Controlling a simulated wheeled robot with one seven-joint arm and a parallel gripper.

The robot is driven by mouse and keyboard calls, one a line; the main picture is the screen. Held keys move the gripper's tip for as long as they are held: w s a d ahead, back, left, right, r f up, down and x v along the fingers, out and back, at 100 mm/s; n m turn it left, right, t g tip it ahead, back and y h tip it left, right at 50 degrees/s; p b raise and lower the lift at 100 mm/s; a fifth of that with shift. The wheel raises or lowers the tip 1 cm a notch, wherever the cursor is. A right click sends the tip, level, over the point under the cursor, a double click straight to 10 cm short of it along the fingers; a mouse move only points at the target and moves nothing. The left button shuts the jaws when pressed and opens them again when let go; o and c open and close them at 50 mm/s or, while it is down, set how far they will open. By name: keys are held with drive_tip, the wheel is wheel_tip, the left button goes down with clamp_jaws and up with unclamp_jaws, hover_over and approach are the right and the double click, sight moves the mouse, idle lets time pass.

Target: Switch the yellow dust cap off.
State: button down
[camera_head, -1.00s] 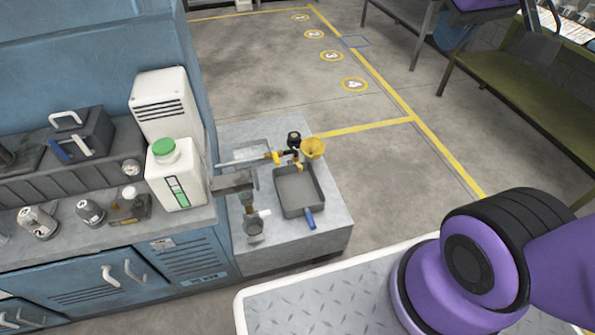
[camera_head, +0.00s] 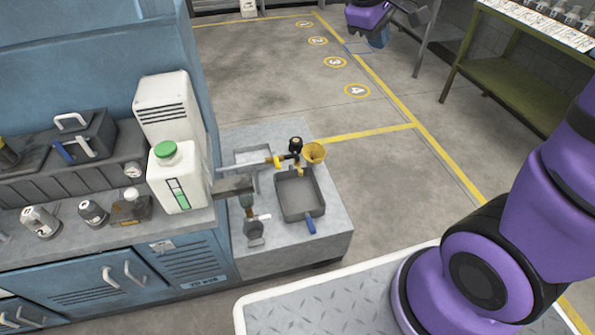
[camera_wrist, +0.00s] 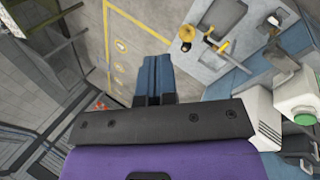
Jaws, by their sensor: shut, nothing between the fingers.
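A yellow cup-shaped piece (camera_head: 313,153), which looks like the dust cap, sits by a dark knob (camera_head: 295,145) at the right end of a thin metal pipe on the grey bench (camera_head: 335,235). Smaller yellow parts (camera_head: 278,161) are on the same pipe. The cup-shaped piece also shows in the wrist view (camera_wrist: 188,33), right of and beyond my fingers. My gripper (camera_head: 379,38) is at the top of the head view, well away from the pipe. In the wrist view its blue fingers (camera_wrist: 156,75) are together and hold nothing.
A grey tray (camera_head: 299,195) with a blue handle lies below the pipe. A white jug (camera_head: 177,176) with a green lid stands left on the blue cabinet (camera_head: 110,285). A green table (camera_head: 510,75) is at the right. The marked floor between is clear.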

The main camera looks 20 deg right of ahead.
drive_tip(key=w+a+f+n+t+h, duration=0.1)
drive_tip(key=w+a+f+n, duration=0.25)
drive_tip(key=w+f, duration=0.4)
drive_tip(key=w+a+f+n+t+h, duration=0.1)
drive_tip(key=w+a+f+n+h, duration=0.2)
drive_tip(key=f, duration=0.7)
drive_tip(key=w+a+f+n+t, duration=0.1)
drive_tip(key=w+a+f+n, duration=0.25)
drive_tip(key=w+f, duration=0.45)
drive_tip(key=s+a+f+n+t, duration=0.1)
drive_tip(key=f+n, duration=0.3)
drive_tip(key=f, duration=0.8)
drive_tip(key=s+a+f+n+t+y, duration=0.1)
drive_tip(key=a+f+n+t, duration=0.1)
drive_tip(key=f, duration=0.9)
drive_tip(key=s+a+f+n+t+y, duration=0.1)
drive_tip(key=a+f+n, duration=0.3)
drive_tip(key=f, duration=0.8)
drive_tip(key=s+n, duration=0.1)
drive_tip(key=n, duration=0.1)
drive_tip(key=shift+f+n+t, duration=0.3)
drive_tip(key=shift+f, duration=0.05)
drive_tip(key=shift+d, duration=0.1)
